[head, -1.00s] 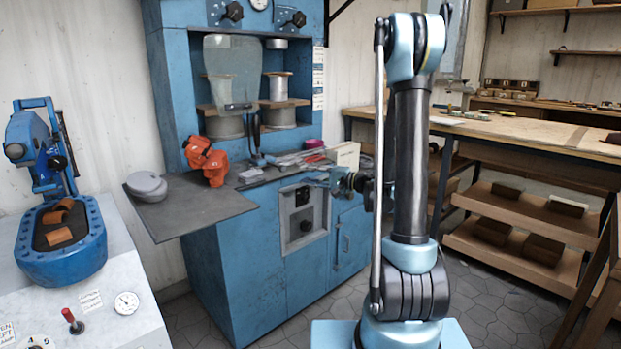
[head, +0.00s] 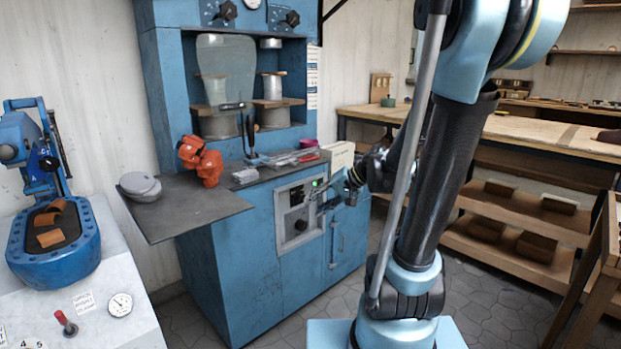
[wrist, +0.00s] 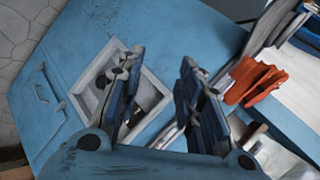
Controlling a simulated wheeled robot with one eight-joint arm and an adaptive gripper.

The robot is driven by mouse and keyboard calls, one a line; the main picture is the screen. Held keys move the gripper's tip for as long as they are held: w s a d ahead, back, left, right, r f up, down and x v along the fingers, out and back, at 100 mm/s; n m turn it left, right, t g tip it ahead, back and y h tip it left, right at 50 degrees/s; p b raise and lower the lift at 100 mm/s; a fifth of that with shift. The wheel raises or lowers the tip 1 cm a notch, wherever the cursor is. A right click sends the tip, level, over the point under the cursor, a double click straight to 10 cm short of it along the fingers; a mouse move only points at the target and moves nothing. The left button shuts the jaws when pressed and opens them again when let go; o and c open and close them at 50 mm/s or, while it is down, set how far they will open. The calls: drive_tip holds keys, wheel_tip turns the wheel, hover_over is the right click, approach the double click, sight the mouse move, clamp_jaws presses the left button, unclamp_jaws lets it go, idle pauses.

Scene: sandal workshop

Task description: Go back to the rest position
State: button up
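My gripper (head: 322,190) is in front of the control panel (head: 300,230) on the blue cabinet (head: 250,260). In the wrist view my gripper (wrist: 158,72) has its two fingers spread, with nothing between them but the panel (wrist: 148,98) and cabinet front behind. A gap to the panel cannot be judged exactly. In the head view my arm stands at the right of the cabinet, its upper part leaning right and close to the camera.
An orange device (head: 201,160) and grey round pieces (head: 139,187) lie on the cabinet's dark top (head: 190,208). A blue press (head: 52,245) stands at left. A wooden workbench (head: 530,132) is behind my arm. Tiled floor (head: 480,295) shows between.

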drive_tip(key=s+d+f+n+g+h, duration=0.1)
drive_tip(key=s+d+f+h, duration=0.2)
drive_tip(key=s+d, duration=0.5)
drive_tip(key=s+d+f+h, duration=0.3)
drive_tip(key=s+d+h, duration=0.3)
drive_tip(key=s+d, duration=0.2)
drive_tip(key=shift+s+d+f+n+g, duration=0.25)
drive_tip(key=shift+s+f+n+g, duration=0.15)
drive_tip(key=shift+s, duration=0.8)
drive_tip(key=shift+w+f, duration=0.2)
drive_tip(key=shift+w, duration=0.25)
drive_tip(key=shift+s, duration=0.1)
